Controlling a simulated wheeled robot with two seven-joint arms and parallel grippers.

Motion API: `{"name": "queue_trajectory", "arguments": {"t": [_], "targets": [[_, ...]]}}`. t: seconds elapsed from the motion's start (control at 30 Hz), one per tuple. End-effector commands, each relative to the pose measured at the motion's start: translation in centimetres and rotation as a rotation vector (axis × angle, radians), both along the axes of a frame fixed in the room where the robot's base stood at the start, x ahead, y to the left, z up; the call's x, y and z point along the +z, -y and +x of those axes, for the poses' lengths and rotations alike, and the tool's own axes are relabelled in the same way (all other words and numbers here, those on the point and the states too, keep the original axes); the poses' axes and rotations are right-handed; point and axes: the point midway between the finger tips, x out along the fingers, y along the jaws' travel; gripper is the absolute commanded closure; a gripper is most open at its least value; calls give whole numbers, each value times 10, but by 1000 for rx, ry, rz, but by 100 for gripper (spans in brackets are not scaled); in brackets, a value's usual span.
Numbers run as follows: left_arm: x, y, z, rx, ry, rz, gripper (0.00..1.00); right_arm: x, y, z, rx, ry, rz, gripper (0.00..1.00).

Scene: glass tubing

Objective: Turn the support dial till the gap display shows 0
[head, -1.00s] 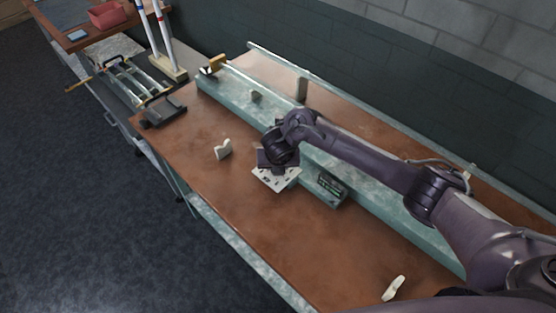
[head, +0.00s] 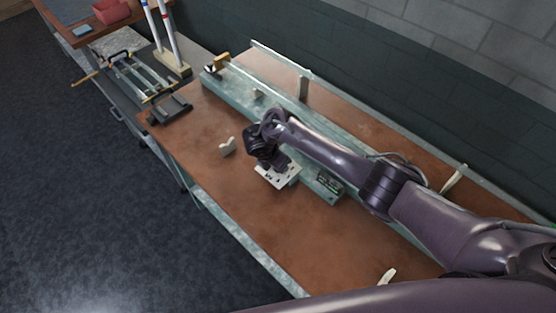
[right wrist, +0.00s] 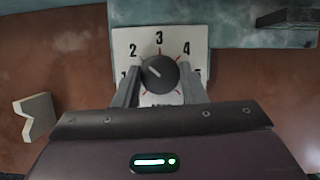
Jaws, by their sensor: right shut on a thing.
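The support dial (right wrist: 160,72) is a dark round knob on a white plate with numbers, of which 2, 3 and 4 read clearly. Its white pointer line aims up and left, towards the 2. My right gripper (right wrist: 160,80) is shut on the dial, one finger on each side. In the head view the white dial plate (head: 282,178) lies on the bench front, below my right gripper (head: 279,168), which largely hides the knob. The gap display (head: 329,182) is a small dark box with green marks, too small to read. My left gripper is out of view.
A long pale green rail (head: 240,94) runs along the brown bench (head: 206,131) behind the dial. A cream notched block (head: 227,147) stands left of the plate, also in the wrist view (right wrist: 36,116). Another cream piece (head: 387,277) lies at the front right.

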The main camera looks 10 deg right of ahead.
Motion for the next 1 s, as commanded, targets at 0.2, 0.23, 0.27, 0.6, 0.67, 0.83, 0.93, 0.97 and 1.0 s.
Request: {"name": "queue_trajectory", "arguments": {"t": [0.2,0.23,0.27,0.6,0.67,0.83,0.93,0.97,1.0], "targets": [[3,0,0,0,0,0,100,1,0,1,-45,2,1,85],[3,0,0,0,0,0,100,1,0,1,-47,2,1,85],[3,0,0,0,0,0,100,1,-1,1,-49,2,2,85],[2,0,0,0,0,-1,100,1,-1,2,-51,4,1,85],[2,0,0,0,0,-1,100,1,-1,2,-50,4,1,60],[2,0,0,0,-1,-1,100,1,0,1,-50,2,1,41],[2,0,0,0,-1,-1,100,1,0,1,-50,1,1,41],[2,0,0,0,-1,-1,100,1,0,1,-50,1,1,41],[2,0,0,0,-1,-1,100,0,0,1,-50,1,1,41]]}}
